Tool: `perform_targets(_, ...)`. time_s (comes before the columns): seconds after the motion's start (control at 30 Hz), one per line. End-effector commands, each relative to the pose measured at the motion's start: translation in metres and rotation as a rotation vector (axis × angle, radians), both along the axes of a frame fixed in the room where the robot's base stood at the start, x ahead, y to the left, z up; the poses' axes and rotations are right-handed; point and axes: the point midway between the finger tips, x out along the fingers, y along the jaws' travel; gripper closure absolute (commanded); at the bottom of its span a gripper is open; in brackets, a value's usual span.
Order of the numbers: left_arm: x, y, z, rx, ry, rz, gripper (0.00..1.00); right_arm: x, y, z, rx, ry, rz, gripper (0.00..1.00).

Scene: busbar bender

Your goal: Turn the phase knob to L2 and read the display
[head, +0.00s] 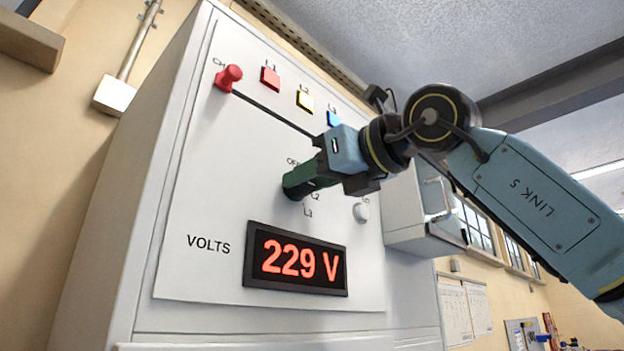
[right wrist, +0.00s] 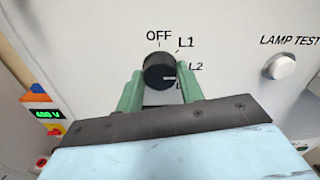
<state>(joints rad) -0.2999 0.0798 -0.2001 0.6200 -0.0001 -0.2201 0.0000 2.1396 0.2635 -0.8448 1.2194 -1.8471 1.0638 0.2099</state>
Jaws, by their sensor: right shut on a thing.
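The black phase knob (right wrist: 158,72) shows in the right wrist view, with OFF, L1, L2 and a partly hidden lower label around it. Its white mark points right, roughly toward L2. My right gripper (right wrist: 160,92) has its green fingers shut on the knob, one on each side. In the head view the right gripper (head: 297,184) reaches the panel (head: 205,190) from the right and its fingers hide the knob. The display (head: 297,260) below reads 229 V in red, beside the word VOLTS. My left gripper is not in view.
Red (head: 270,78), yellow (head: 304,100) and blue (head: 333,119) lamps sit above the knob. A red plug-like part (head: 228,77) stands out at upper left. A white lamp-test button (right wrist: 280,66) is right of the knob. A green display (right wrist: 48,114) reads 400 V.

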Motion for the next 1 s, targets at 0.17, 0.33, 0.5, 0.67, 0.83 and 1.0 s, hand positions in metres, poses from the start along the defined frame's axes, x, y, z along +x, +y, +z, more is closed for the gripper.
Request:
perform_targets(0.17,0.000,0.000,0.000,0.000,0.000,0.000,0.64,0.000,0.000,0.000,0.001,0.002,0.001,0.85)
perform_targets(0.33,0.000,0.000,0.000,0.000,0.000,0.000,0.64,0.000,0.000,0.000,0.001,0.002,0.001,0.61)
perform_targets(0.5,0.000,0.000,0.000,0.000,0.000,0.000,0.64,0.000,0.000,0.000,0.001,0.001,0.001,0.41)
perform_targets(0.67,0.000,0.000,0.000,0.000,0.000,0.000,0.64,0.000,0.000,0.000,0.001,0.001,0.000,0.41)
perform_targets(0.83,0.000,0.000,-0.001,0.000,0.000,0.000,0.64,-0.002,-0.003,0.000,0.001,0.000,0.000,0.41)
perform_targets(1.0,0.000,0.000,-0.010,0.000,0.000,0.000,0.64,-0.019,-0.020,-0.001,0.003,-0.002,-0.001,0.41)
